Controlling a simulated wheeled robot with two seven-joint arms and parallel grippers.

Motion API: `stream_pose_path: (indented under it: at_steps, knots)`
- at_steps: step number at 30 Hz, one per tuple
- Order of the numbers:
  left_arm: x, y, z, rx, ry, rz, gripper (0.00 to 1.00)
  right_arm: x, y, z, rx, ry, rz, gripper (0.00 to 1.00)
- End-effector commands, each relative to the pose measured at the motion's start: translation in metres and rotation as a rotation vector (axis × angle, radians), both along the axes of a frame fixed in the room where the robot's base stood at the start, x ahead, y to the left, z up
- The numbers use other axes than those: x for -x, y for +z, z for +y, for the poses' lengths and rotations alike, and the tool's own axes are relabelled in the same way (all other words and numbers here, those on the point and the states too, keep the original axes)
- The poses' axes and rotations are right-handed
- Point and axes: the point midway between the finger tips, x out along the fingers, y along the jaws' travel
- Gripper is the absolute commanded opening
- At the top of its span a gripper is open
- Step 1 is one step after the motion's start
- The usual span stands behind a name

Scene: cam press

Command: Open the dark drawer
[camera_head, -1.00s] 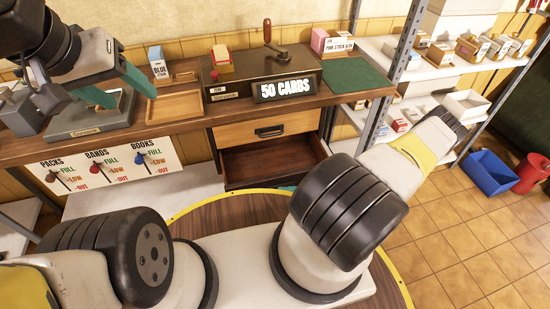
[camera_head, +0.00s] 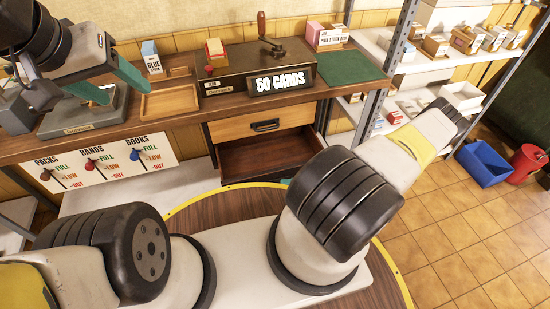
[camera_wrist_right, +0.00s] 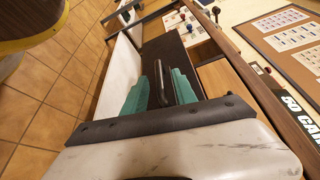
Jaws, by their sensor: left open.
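The dark drawer (camera_head: 262,166) is below the light wood drawer (camera_head: 246,130) in the head view. It stands pulled out, with its brown inside showing. In the right wrist view its dark front (camera_wrist_right: 165,48) and a dark bar handle (camera_wrist_right: 182,84) show. My right gripper (camera_wrist_right: 160,90) has its teal fingers on either side of this handle; I cannot tell whether they press on it. In the head view my right arm hides most of that gripper. My left gripper (camera_head: 117,88) is open and empty above the left part of the bench.
A press with a crank (camera_head: 265,55) and a "50 CARDS" sign (camera_head: 281,83) stand on the bench (camera_head: 190,125). A switch panel (camera_head: 105,164) hangs at the left. Metal shelves (camera_head: 395,60), a blue bin (camera_head: 485,163) and a red bucket (camera_head: 527,163) stand right.

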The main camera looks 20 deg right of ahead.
Motion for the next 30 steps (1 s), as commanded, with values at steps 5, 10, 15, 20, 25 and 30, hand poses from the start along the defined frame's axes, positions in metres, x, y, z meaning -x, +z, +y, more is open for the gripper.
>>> stream_pose_path:
  at_steps: [5,10,15,20,25,30]
  knots:
    - [0.000,0.000,0.000,0.000,0.000,0.000,0.60,0.011,0.002,-0.031,0.004,-0.002,-0.001,0.33]
    - [0.000,0.000,0.000,0.000,0.000,0.000,0.60,0.017,0.004,-0.049,0.002,-0.002,0.001,0.33]
    - [0.000,0.000,0.000,0.000,0.000,0.000,0.60,0.019,0.004,-0.053,0.002,-0.001,0.001,0.33]
    - [0.000,0.000,0.000,0.000,0.000,0.000,0.60,0.019,0.004,-0.053,0.001,-0.001,0.000,0.33]
    - [0.000,0.000,0.000,0.000,0.000,0.000,0.60,0.019,0.004,-0.053,0.001,-0.001,0.000,0.33]
    - [0.000,0.000,0.000,0.000,0.000,0.000,0.60,0.017,0.010,-0.056,0.018,0.019,0.005,0.33]
